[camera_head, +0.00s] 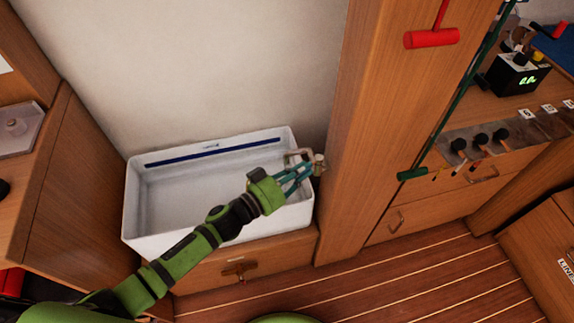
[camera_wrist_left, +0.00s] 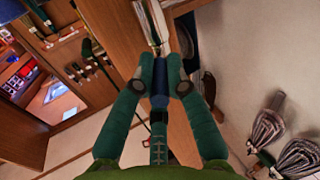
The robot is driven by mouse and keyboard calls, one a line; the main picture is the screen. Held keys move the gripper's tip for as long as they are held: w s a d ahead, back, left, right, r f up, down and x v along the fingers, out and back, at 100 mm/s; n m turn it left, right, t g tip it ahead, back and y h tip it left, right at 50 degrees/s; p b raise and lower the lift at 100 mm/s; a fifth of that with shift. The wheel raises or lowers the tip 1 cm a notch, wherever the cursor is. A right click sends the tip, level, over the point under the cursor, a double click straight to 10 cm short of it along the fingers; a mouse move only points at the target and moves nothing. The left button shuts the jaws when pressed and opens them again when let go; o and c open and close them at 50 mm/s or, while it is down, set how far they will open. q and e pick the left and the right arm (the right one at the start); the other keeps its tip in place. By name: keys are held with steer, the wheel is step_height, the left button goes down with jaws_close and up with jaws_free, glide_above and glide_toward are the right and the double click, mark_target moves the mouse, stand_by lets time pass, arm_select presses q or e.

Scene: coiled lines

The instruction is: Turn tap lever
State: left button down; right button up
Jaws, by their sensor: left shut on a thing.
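A metal tap (camera_head: 319,164) stands at the right end of the white sink (camera_head: 137,220), beside the wooden post. Its pale bent spout (camera_head: 297,153) shows just beyond my fingers. My left gripper (camera_head: 301,172) reaches over the sink from the lower left, its teal fingers at the tap. In the left wrist view the fingertips (camera_wrist_left: 159,84) are close together, shut on a narrow dark piece that looks like the tap lever. The fingers hide most of the lever, so its angle is unclear. My right gripper is out of view.
A wooden post (camera_head: 350,150) rises close to the right of the tap. A red T-handle (camera_head: 431,39) and a green handle (camera_head: 412,174) are to its right. A cabinet door (camera_head: 240,267) is below the sink. The sink looks empty.

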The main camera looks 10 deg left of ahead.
arm_select(q)
steer(key=shift+r, duration=0.1)
steer(key=c, duration=1.2)
jaws_free()
steer(key=shift+c, duration=0.2)
steer(key=shift+s+a, duration=0.3)
steer(key=shift+a, duration=0.1)
steer(key=v, duration=1.1)
